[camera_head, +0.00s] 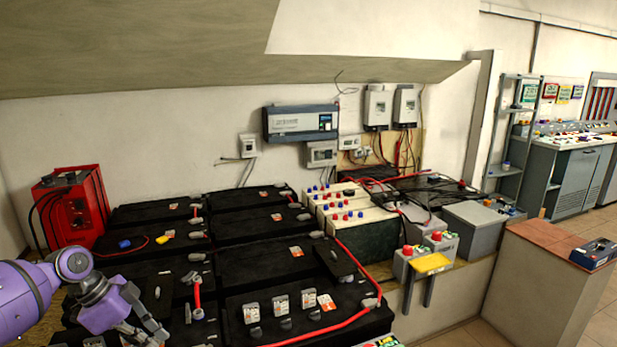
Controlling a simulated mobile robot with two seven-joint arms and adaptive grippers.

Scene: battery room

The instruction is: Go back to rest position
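My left arm comes in from the lower left, purple with grey joints. My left gripper (146,331) hangs low over the near left part of the black battery bank, and its fingers point down and to the right. Its fingertips lie close to the bottom edge of the picture, and I cannot tell whether they are open or shut. I see nothing clearly held in it, and whether it touches the batteries is unclear. My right gripper and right arm are not in view.
Black batteries (250,262) with red cables fill the middle. A red charger (72,208) stands at the left, close to my arm. Grey batteries (472,228) stand at the right. A brown-topped ledge (545,241) holds a small dark box (594,253). Floor shows free at lower right.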

